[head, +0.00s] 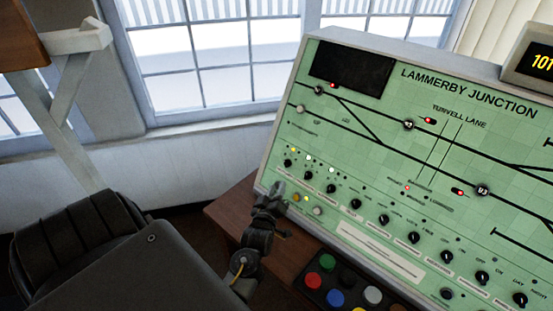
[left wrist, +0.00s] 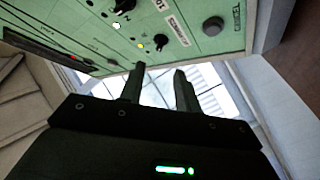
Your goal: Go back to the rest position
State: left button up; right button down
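My left gripper (head: 279,190) is in front of the lower left corner of the green control panel (head: 400,130). In the left wrist view its two fingers (left wrist: 159,70) stand apart with nothing between them, and the window shows through the gap. That view also shows the panel's knobs and lamps above the fingertips. I cannot tell whether the gripper touches the panel. My right gripper is not in view.
A brown wooden desk (head: 228,215) lies under the panel. A dark box with several coloured buttons (head: 335,297) sits at the panel's foot. A window (head: 200,60) is behind. A display (head: 535,62) stands at upper right.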

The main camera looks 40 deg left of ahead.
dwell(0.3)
pick_arm(q)
jog(key=s+d+f+m+g+h, duration=0.25)
jog(key=s+d+m+g, duration=0.2)
jog(key=s, duration=0.45)
jog(key=s+d+f+m+g+h, duration=0.1)
jog(key=s+d+m+g+h, duration=0.25)
jog(key=s+d+m, duration=0.35)
jog(key=s+d+f+m+g+h, duration=0.2)
jog(key=s+d+m+g, duration=0.25)
jog(key=s, duration=0.55)
notch_tip(320, 180, down, 28)
jog(key=g+b, duration=0.2)
jog(key=s+a+f+b, duration=0.1)
jog(key=s+a+f, duration=0.2)
jog(key=s+f, duration=1.4)
jog(key=shift+s+f+n+g+b, duration=0.15)
jog(key=shift+f+n+g+b, duration=0.15)
jog(key=shift+g+b, duration=0.1)
